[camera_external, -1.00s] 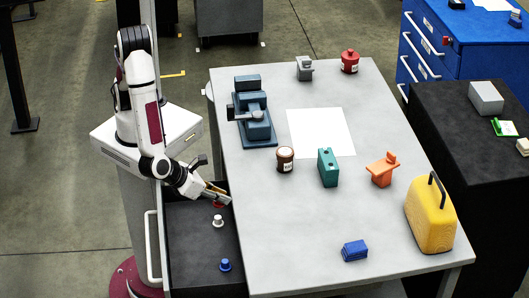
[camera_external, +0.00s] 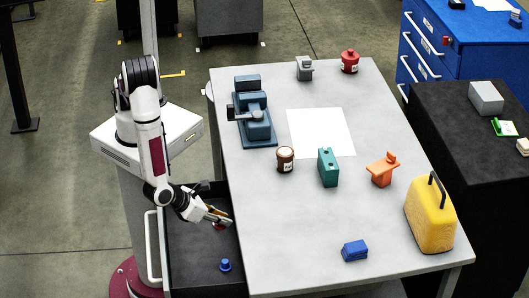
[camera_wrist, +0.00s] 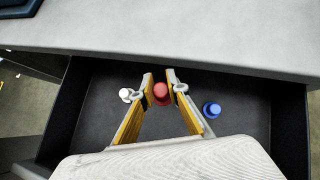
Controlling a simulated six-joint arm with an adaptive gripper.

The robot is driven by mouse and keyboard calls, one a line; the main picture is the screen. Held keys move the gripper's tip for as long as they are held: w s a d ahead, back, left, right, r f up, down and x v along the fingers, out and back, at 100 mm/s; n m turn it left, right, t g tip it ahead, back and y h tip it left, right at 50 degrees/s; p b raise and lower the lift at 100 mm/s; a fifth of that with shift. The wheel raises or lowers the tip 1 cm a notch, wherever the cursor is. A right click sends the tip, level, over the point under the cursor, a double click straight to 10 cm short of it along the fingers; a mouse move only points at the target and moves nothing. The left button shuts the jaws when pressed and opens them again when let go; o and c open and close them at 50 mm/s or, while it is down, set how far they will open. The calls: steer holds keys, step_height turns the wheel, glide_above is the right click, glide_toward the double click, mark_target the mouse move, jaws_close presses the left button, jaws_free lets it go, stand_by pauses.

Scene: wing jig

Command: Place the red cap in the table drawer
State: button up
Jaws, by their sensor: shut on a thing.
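The red cap (camera_wrist: 161,93) is between the fingertips of my gripper (camera_wrist: 160,88) in the wrist view, and the gripper is shut on it. In the external view my gripper (camera_external: 217,218) reaches down over the open table drawer (camera_external: 190,262), close to the table's left edge. The red cap (camera_external: 219,227) shows just under the fingertips. I cannot tell whether it touches the drawer floor. A white cap (camera_wrist: 125,94) is left of the gripper in the wrist view; the gripper hides it in the external view. A blue cap (camera_wrist: 211,109) stands in the drawer to the right.
The grey tabletop (camera_external: 300,230) overhangs beside the drawer. On it stand a blue vise (camera_external: 254,122), a brown jar (camera_external: 285,160), a teal block (camera_external: 328,168), an orange part (camera_external: 382,170), a yellow case (camera_external: 430,217) and a red pot (camera_external: 349,62). The drawer's near end is clear around the blue cap.

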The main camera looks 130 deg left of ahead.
mark_target(218, 227)
steer(key=shift+f, duration=2.3)
steer(key=shift+f, duration=0.1)
steer(key=shift+f, duration=1.9)
steer(key=shift+f, duration=0.1)
steer(key=o, duration=0.9)
steer(key=shift+c, duration=0.2)
steer(key=v, duration=1.2)
